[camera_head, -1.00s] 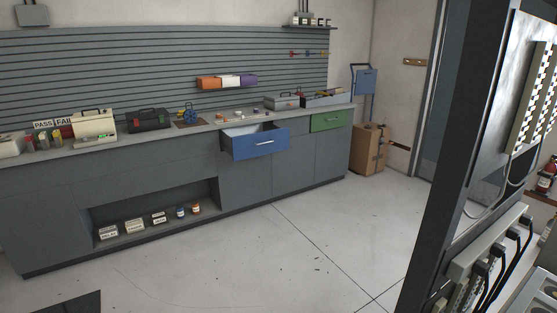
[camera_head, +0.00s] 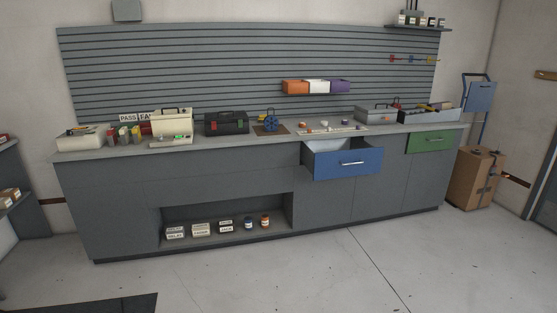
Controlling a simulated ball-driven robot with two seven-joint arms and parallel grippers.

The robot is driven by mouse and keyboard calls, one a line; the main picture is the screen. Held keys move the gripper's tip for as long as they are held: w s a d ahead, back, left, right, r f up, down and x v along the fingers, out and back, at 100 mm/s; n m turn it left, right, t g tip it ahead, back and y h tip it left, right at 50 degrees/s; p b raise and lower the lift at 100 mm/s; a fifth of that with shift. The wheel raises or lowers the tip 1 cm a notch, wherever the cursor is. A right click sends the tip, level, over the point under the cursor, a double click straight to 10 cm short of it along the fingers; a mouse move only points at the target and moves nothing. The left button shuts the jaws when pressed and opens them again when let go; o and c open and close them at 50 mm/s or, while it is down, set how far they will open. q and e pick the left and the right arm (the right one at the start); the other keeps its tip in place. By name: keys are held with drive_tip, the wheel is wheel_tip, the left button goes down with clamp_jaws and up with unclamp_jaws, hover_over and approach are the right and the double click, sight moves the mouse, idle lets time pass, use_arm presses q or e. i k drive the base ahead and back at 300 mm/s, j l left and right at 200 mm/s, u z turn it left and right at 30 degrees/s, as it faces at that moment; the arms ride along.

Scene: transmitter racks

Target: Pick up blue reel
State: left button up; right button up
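A small blue reel (camera_head: 270,124) stands upright on a brown mat (camera_head: 259,130) on the grey workbench top (camera_head: 220,141). It is a little left of the bench's middle, between a black toolbox (camera_head: 227,122) and several small parts (camera_head: 323,124). A yellow item shows just behind the reel. It is too small to tell what it is. Neither of my grippers is in view. The bench is some way off, across the floor.
A blue drawer (camera_head: 347,163) stands open and juts out from the bench front, right of the reel. A cardboard box (camera_head: 475,179) and blue hand truck (camera_head: 480,97) stand at the right. A shelf (camera_head: 14,200) is at the left edge.

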sight(270, 122)
drive_tip(key=i+l+u, duration=0.2)
drive_tip(key=i, duration=1.35)
